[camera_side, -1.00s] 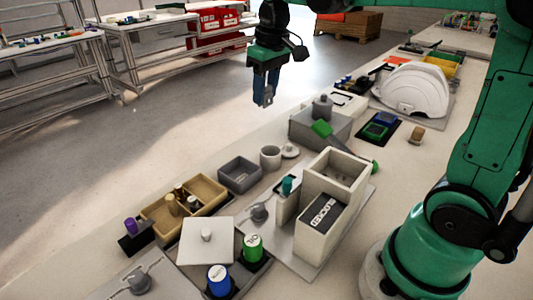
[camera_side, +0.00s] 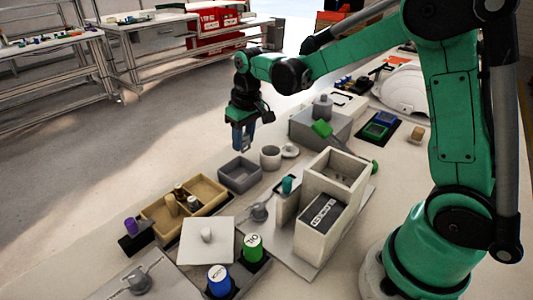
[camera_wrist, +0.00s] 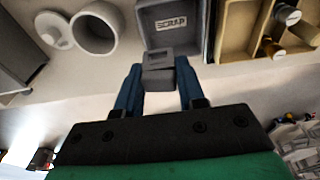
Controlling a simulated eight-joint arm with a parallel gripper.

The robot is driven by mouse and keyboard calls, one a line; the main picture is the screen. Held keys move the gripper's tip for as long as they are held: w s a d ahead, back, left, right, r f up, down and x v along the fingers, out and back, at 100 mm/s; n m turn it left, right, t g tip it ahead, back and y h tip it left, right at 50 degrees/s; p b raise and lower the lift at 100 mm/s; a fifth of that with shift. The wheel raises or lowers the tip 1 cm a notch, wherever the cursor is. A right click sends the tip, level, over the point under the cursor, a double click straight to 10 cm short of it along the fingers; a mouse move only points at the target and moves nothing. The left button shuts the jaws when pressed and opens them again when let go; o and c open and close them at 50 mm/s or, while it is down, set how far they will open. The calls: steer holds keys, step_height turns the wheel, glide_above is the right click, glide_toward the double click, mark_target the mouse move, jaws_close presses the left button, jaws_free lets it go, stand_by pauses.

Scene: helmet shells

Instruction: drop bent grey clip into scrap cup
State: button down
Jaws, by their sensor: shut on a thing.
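My gripper (camera_side: 243,147) hangs just above and behind the scrap cup (camera_side: 240,182), a grey open square box, in the side view. In the wrist view my gripper (camera_wrist: 158,78) has its blue fingers closed on the grey clip (camera_wrist: 158,74), a small blocky piece with a step in it. The scrap cup (camera_wrist: 150,37) lies beyond the fingertips there, with a "SCRAP" label on its inner floor. The clip overlaps the cup's near edge in that view. The clip is too small to make out clearly in the side view.
A round grey cup (camera_side: 270,158) and its lid (camera_side: 290,151) stand right of the scrap cup. A tan divided tray (camera_side: 160,208) with small bottles sits at its left front. A tall pale box (camera_side: 318,228) stands to the right.

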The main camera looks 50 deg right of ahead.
steer(key=shift+c, duration=2.2)
jaws_free()
steer(key=shift+s+r, duration=0.25)
steer(key=shift+r, duration=1.15)
steer(key=shift+s+r, duration=0.2)
steer(key=shift+r, duration=1.15)
steer(key=s+a+t, duration=0.4)
steer(key=s+t, duration=0.1)
steer(key=s, duration=0.6)
steer(key=shift+s, duration=0.2)
